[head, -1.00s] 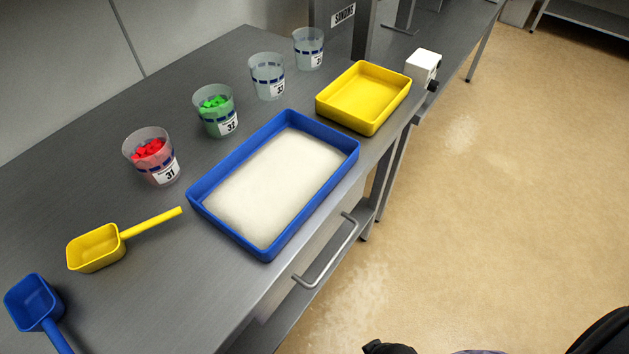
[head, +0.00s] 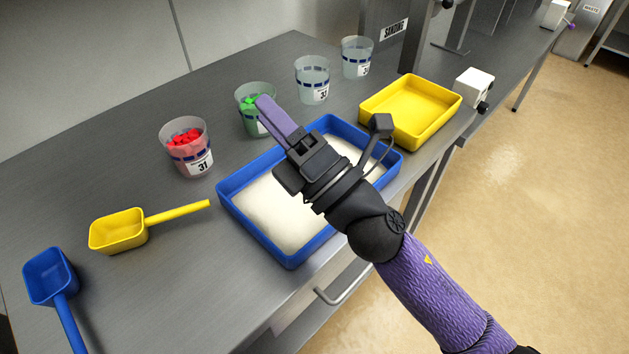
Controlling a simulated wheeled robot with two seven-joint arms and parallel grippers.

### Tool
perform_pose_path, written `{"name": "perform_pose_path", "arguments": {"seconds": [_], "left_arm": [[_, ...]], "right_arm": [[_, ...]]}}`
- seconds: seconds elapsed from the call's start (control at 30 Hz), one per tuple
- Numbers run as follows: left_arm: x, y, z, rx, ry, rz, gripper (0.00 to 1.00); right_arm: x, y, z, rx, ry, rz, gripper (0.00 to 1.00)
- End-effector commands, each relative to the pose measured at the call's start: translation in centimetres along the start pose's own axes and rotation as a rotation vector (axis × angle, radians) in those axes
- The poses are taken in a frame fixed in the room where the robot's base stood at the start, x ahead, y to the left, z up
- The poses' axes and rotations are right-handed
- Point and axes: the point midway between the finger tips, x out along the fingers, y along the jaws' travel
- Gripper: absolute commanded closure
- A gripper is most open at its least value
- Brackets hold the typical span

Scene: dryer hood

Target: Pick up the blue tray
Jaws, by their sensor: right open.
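The blue tray (head: 265,246) lies flat on the metal bench and holds a layer of pale, sand-like material (head: 272,211). My right gripper (head: 268,112) is above the tray, its purple fingers pointing toward the back left, near the cup with green pieces. Its wrist and forearm come in from the lower right and hide the middle and part of the right side of the tray. The gripper is open and holds nothing. My left gripper is not in view.
Behind the tray stand a cup with red pieces (head: 187,150), a cup with green pieces (head: 250,124) and two clear cups (head: 312,82). A yellow tray (head: 412,108) is to the right. A yellow scoop (head: 120,231) and blue scoop (head: 50,277) lie left. A drawer handle (head: 340,288) sits below.

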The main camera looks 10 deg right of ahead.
Motion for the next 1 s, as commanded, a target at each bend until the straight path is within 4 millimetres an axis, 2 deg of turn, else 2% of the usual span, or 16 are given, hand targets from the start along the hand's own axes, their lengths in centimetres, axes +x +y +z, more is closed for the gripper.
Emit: {"name": "perform_pose_path", "arguments": {"seconds": [0.03,0.07,0.1,0.17,0.23,0.27,0.3,0.4,0.5,0.57,0.77,1.0], "left_arm": [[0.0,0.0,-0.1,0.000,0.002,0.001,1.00],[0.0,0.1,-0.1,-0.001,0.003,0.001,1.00],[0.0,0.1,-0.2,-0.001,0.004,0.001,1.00],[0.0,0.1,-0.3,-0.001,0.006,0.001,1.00],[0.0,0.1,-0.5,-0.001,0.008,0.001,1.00],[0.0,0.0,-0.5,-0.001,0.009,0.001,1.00],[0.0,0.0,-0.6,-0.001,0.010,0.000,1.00],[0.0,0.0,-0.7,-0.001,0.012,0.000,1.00],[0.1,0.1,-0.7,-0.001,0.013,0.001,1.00],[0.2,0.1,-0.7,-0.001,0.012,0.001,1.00],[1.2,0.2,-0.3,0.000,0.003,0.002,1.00],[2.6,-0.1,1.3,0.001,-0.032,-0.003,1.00]], "right_arm": [[1.4,1.7,-3.1,-0.275,0.243,0.141,0.51],[1.5,2.0,-5.3,-0.455,0.409,0.226,0.51],[0.9,1.4,-7.8,-0.690,0.638,0.328,0.51],[-1.2,-1.4,-9.5,-1.017,0.998,0.448,0.51],[-4.3,-5.6,-7.8,-1.312,1.424,0.520,0.51],[-5.5,-7.1,-6.1,-1.400,1.600,0.527,0.51],[-6.9,-8.5,-3.3,-1.482,1.819,0.517,0.51],[-9.5,-9.6,3.4,-1.540,2.242,0.439,0.51],[-10.7,-9.2,6.8,-1.515,2.442,0.375,0.51],[-11.1,-9.4,7.4,-1.503,2.485,0.359,0.51],[-12.8,-12.5,6.2,-1.495,2.491,0.363,0.51],[-14.6,-16.9,4.1,-1.497,2.487,0.365,0.51]]}}
